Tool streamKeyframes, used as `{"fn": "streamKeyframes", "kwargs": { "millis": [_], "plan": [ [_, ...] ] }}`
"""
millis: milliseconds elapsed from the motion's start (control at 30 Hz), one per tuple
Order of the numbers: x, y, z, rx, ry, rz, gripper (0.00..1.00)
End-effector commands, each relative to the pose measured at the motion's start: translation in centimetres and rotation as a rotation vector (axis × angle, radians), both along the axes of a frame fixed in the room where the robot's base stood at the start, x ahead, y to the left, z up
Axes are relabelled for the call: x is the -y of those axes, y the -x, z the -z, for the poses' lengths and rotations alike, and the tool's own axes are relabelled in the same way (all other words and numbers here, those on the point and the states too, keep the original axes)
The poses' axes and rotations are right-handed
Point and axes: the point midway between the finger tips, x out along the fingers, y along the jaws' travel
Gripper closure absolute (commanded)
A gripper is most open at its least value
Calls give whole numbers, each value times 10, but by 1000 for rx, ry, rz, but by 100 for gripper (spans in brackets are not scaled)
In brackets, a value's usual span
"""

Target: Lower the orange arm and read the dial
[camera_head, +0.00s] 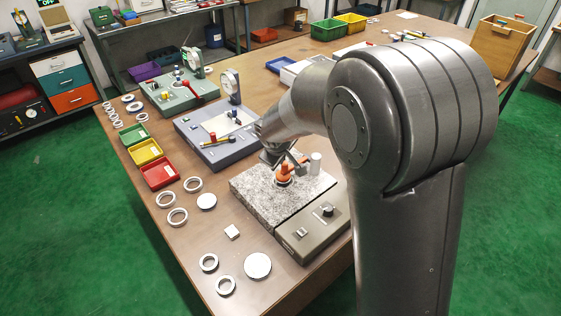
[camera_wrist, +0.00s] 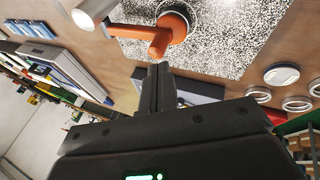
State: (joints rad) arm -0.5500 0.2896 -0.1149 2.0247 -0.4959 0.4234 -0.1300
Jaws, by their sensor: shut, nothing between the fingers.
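The orange arm (camera_head: 291,166) is on the speckled granite plate (camera_head: 256,195), near a light grey cylinder (camera_head: 315,163). In the wrist view the orange arm (camera_wrist: 163,36) runs from a round orange hub to a joint just in front of my fingertips. My gripper (camera_wrist: 159,68) is shut and empty, its tips at or very near the arm's end; I cannot tell whether they touch. In the head view my gripper (camera_head: 283,157) is small and partly hidden behind the arm and my wrist. A grey control box (camera_head: 315,225) with a black knob adjoins the plate. No dial face is readable.
Several metal rings (camera_head: 209,263) and discs lie on the table's left side, near green, yellow and red trays (camera_head: 160,174). A wooden box (camera_head: 503,46) stands at the far right.

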Motion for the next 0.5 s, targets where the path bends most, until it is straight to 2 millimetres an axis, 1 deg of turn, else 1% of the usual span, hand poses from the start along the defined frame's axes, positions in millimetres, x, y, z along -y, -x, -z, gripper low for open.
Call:
{"fn": "streamKeyframes", "kwargs": {
  "millis": [33, 100, 300, 500],
  "plan": [
    [0, -1, -12, 6, -4, 1, 100],
    [0, 0, -28, 6, -4, 1, 100],
    [-11, 32, -57, 4, -2, -2, 100],
    [-18, 56, -80, 3, -2, -1, 100]
  ]
}}
